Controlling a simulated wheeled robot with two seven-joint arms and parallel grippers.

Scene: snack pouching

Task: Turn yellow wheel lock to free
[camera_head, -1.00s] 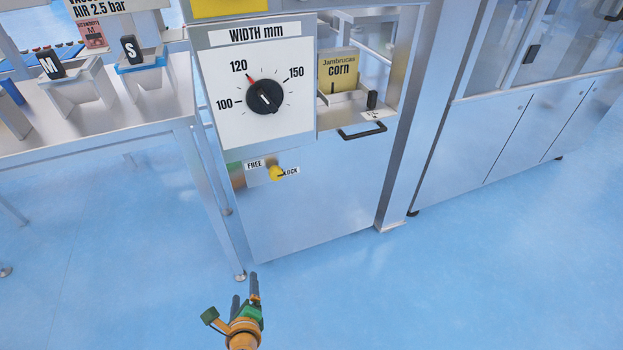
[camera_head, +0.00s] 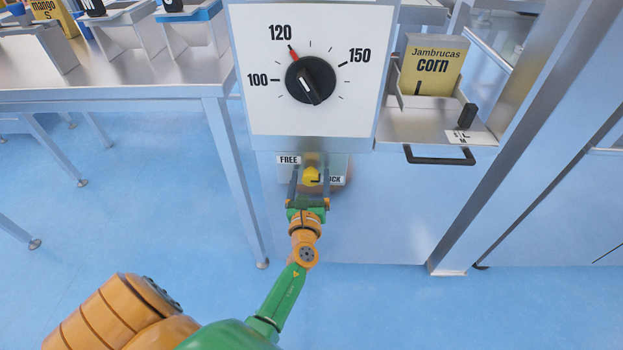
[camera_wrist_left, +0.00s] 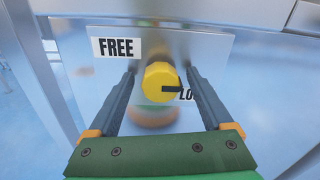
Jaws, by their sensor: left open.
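The yellow wheel lock (camera_head: 312,175) is a round knob on a metal plate below the width dial. In the left wrist view the knob (camera_wrist_left: 160,82) has a black pointer aimed right, toward the LOCK label (camera_wrist_left: 190,96), which it partly covers. The FREE label (camera_head: 289,160) is at upper left of the knob and also shows in the left wrist view (camera_wrist_left: 117,47). My left gripper (camera_head: 311,172) is open in front of the plate, with one finger to each side of the knob. Gaps show between fingers and knob in the wrist view. My right gripper is not in view.
The width dial (camera_head: 311,80) is above the knob, its red mark near 120. To the right are a drawer with a black handle (camera_head: 440,158) and a yellow corn pouch (camera_head: 432,68). A steel table (camera_head: 110,98) stands at the left. The floor below is clear.

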